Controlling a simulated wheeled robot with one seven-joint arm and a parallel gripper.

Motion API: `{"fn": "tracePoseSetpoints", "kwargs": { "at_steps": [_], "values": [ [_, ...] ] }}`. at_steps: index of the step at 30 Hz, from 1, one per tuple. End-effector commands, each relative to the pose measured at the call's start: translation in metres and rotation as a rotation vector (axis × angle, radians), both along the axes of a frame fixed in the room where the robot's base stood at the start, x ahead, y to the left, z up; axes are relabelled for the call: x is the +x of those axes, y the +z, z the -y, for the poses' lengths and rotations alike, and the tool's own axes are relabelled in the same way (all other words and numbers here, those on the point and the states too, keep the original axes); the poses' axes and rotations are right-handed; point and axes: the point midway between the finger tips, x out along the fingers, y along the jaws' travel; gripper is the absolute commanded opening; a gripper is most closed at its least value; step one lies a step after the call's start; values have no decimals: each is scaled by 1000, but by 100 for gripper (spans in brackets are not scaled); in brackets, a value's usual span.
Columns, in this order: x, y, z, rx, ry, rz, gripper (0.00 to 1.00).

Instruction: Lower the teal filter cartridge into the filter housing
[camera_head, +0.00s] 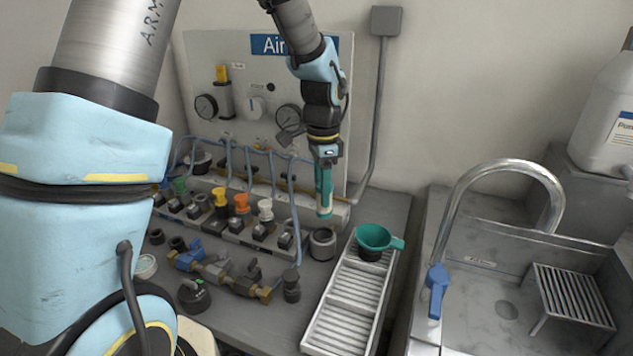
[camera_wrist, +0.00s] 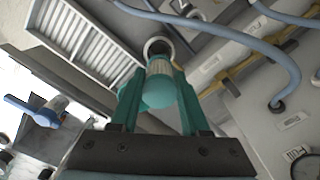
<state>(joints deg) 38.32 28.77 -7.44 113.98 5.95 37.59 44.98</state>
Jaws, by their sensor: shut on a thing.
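The teal filter cartridge (camera_head: 324,210) hangs roughly upright below my gripper (camera_head: 324,188); its pale lower end shows in the head view. In the wrist view the teal cap and ribbed pale body of the cartridge (camera_wrist: 160,84) sit between the two teal fingers of my gripper (camera_wrist: 157,88), which are shut on it. The filter housing (camera_head: 323,243) is a grey, open-topped round cup on the counter, just below the cartridge's lower end. In the wrist view the rim of the housing (camera_wrist: 158,43) shows beyond the cartridge, partly hidden by it. The exact gap and alignment are hard to tell.
A valve manifold (camera_head: 240,235) with blue hoses (camera_head: 292,205) lies left and behind. Brass-ended fittings (camera_head: 222,273) lie in front. A sink (camera_head: 500,290) is at right.

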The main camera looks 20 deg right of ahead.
Motion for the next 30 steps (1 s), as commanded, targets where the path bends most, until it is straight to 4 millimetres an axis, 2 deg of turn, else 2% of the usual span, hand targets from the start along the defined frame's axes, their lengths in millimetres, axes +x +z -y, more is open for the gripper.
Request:
{"fn": "tracePoseSetpoints", "kwargs": {
  "at_steps": [18, 30],
  "values": [
    [0, -50, 0, -1, 0, -1, 0],
    [0, -53, 0, -1, 0, -1, 0]
  ]
}}
